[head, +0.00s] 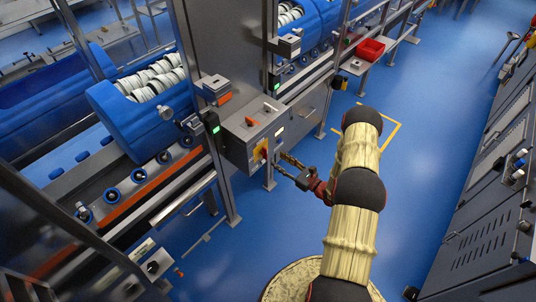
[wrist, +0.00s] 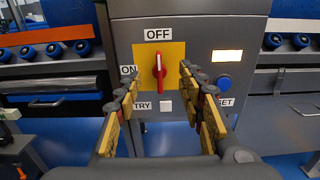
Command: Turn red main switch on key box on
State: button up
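The key box (head: 254,128) is a grey metal box on the conveyor frame in the head view; its front fills the middle of the wrist view (wrist: 205,45). The red main switch (wrist: 159,72) sits on a yellow plate (wrist: 174,52). Its handle stands vertical and lines up with the OFF label above; the ON label is to its left. My gripper (wrist: 158,82) is open, with one finger on each side of the switch, apart from it.
A blue button (wrist: 223,82) labelled RESET, partly hidden, and a lit panel (wrist: 227,56) are right of the switch. Blue tubs (head: 140,105) lie on the conveyor at left. Grey cabinets (head: 490,200) stand at right; blue floor between is clear.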

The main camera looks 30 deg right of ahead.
aim_at(267, 152)
jog(key=x, duration=0.6)
jog(key=shift+w+a, duration=0.15)
jog(key=shift+w, duration=0.15)
jog(key=shift+c, duration=0.7)
jog(key=shift+f, duration=0.1)
jog(key=c, duration=0.8)
grip_shut()
